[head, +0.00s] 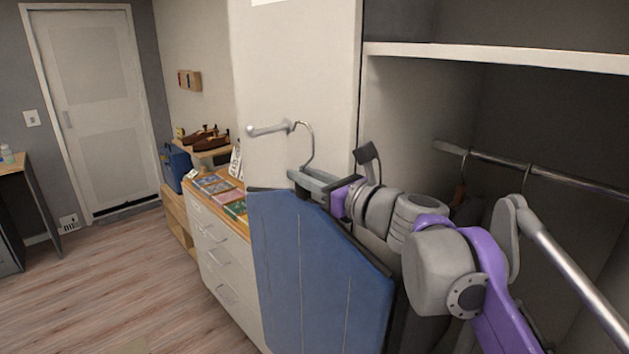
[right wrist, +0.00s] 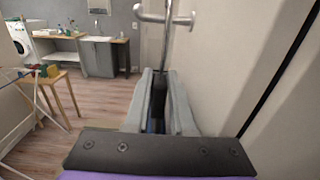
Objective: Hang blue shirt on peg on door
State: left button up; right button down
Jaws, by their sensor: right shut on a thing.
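The blue shirt (head: 310,275) hangs from a hanger with a thin metal hook (head: 309,150). My right gripper (head: 306,182) is shut on it at the top, just below the hook. The peg (head: 268,129) is a short silver rod with a rounded end on the pale door (head: 290,60). In the head view the hook's upper end meets the peg's right part; I cannot tell if it rests over it. The right wrist view shows the peg (right wrist: 165,18) above the gripper fingers (right wrist: 161,90), with the hook's stem rising between. My left gripper is out of view.
An open wardrobe with a hanging rail (head: 540,172) is on the right. The floor (head: 110,280) at left is clear. A wooden stool (right wrist: 58,85) shows in the wrist view.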

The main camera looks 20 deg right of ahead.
jog(key=shift+x, duration=5.3)
jog(key=shift+s+f+b, duration=0.1)
jog(key=shift+f+b, duration=0.4)
jog(key=shift+f, duration=0.45)
jog(key=c, duration=0.7)
grip_release()
jog(key=b+v, duration=0.1)
jog(key=v, duration=0.9)
jog(key=shift+s+d, duration=0.15)
jog(key=shift+s, duration=0.2)
